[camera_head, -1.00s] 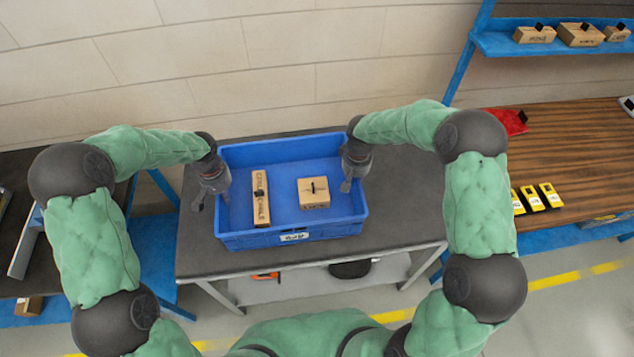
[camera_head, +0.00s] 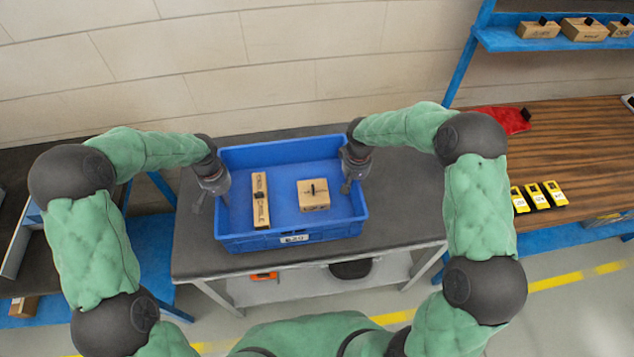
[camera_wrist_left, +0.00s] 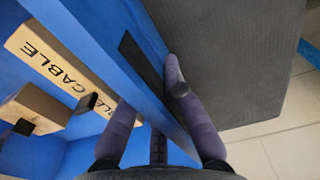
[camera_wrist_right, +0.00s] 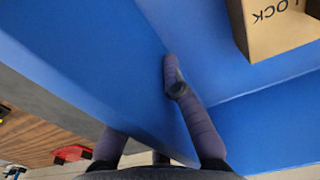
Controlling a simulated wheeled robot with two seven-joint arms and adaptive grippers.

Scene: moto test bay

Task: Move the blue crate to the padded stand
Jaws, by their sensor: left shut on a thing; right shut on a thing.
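The blue crate (camera_head: 290,240) is over the dark grey top of a table (camera_head: 200,258); I cannot tell whether it rests there or hangs just above. It holds a long carton marked CABLE (camera_head: 260,200) and a smaller carton (camera_head: 313,195). My left gripper (camera_head: 212,192) is shut on the crate's left wall, one finger on each side; the wall (camera_wrist_left: 110,60) passes between the fingers in the left wrist view. My right gripper (camera_head: 349,182) is shut on the right wall, which also shows in the right wrist view (camera_wrist_right: 100,60). Neither view identifies the padded stand for certain.
A wooden bench (camera_head: 570,155) on the right carries several yellow devices (camera_head: 537,197) and a red cloth (camera_head: 503,119). A blue shelf (camera_head: 560,42) with cartons is above it. A dark bench (camera_head: 20,180) is at the left.

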